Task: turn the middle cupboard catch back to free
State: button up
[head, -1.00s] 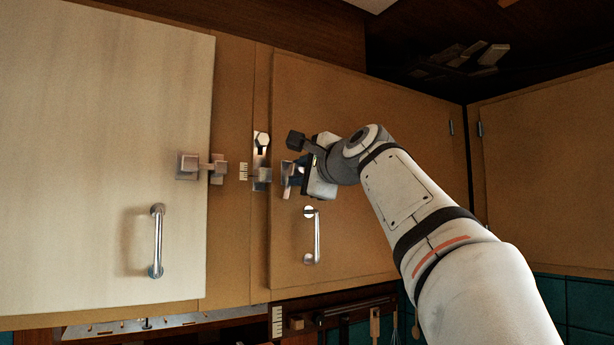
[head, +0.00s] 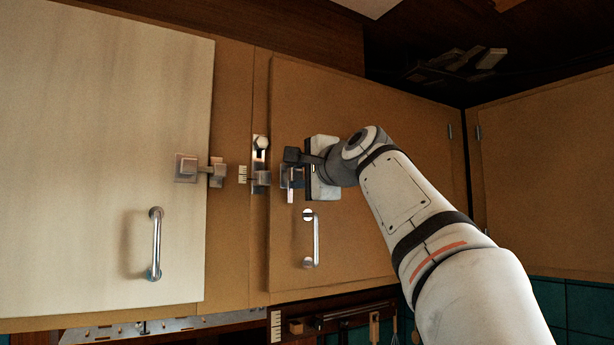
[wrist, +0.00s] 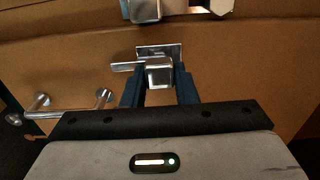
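The middle cupboard catch (head: 291,192) is a metal turn piece on the brown middle door (head: 390,220), near that door's left edge. In the head view its bar hangs straight down. In the wrist view its block (wrist: 160,72) sits before a square plate (wrist: 158,50), with the bar pointing left. My gripper (wrist: 160,84) has its dark blue fingers on both sides of the block, apparently touching it. In the head view my gripper (head: 296,178) partly hides the catch.
A bar handle (head: 311,238) sits just below the catch. A metal latch (head: 261,160) is on the frame strip to its left. The pale left door (head: 90,150) has its own catch (head: 187,168) and handle (head: 156,243). A further cupboard (head: 550,180) is at right.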

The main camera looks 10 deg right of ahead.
jog(key=shift+o, duration=1.4)
jog(key=shift+s+a, duration=0.15)
jog(key=shift+a, duration=0.1)
jog(key=shift+o, duration=0.7)
jog(key=shift+d, duration=0.15)
jog(key=b+v, duration=0.2)
jog(key=v, duration=0.5)
jog(key=shift+s+d+b, duration=0.15)
jog(key=shift+s+b, duration=0.1)
jog(key=shift+b, duration=0.05)
